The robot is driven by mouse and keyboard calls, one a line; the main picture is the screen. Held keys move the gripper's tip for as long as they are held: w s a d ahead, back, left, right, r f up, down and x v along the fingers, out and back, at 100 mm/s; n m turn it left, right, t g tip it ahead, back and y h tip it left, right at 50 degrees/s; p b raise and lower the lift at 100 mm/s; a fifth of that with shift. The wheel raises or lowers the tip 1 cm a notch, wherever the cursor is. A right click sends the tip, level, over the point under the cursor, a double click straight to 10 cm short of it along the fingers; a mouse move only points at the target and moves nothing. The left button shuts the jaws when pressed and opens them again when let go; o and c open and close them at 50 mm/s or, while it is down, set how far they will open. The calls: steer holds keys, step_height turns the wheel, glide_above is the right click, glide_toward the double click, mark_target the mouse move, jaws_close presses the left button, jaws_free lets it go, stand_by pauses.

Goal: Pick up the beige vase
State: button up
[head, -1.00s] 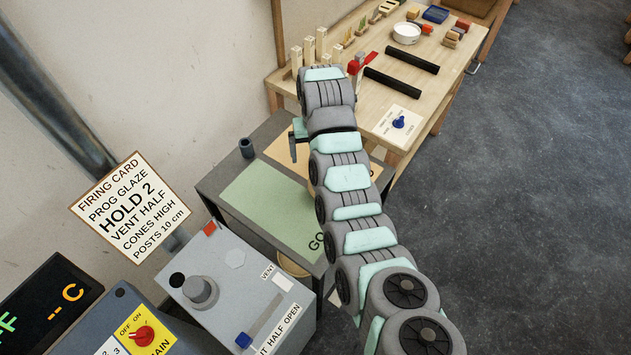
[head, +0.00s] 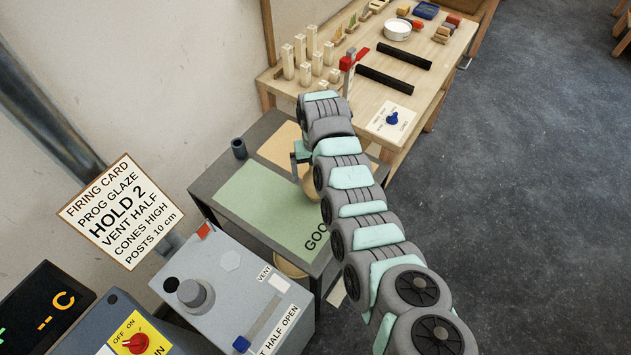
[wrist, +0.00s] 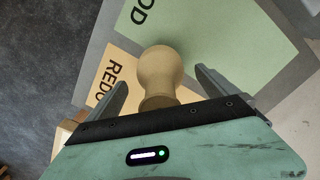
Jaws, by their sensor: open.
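The beige vase (wrist: 162,72) has a rounded body and a narrower neck and stands on the grey table. In the wrist view it lies between the two spread fingers of my gripper (wrist: 163,80), with a gap on each side. In the head view the vase (head: 309,186) shows partly, just below my gripper (head: 298,160), and my arm hides its right side. My gripper is open and holds nothing. The vase is near the border of the green GOOD mat (head: 262,208) and the orange REDO mat (head: 279,146); I cannot tell exactly where its base rests.
A small dark cup (head: 239,149) stands at the table's back left. A grey control box (head: 235,290) is in front. A wooden bench (head: 430,85) with posts, black bars and a white bowl (head: 397,29) lies behind. Open floor is at right.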

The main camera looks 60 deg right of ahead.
step_height(320, 180, down, 2)
steer(key=shift+f, duration=0.15)
steer(key=shift+c, duration=0.3)
steer(key=c, duration=1.9)
steer(key=shift+c, duration=0.5)
steer(key=shift+r, duration=0.2)
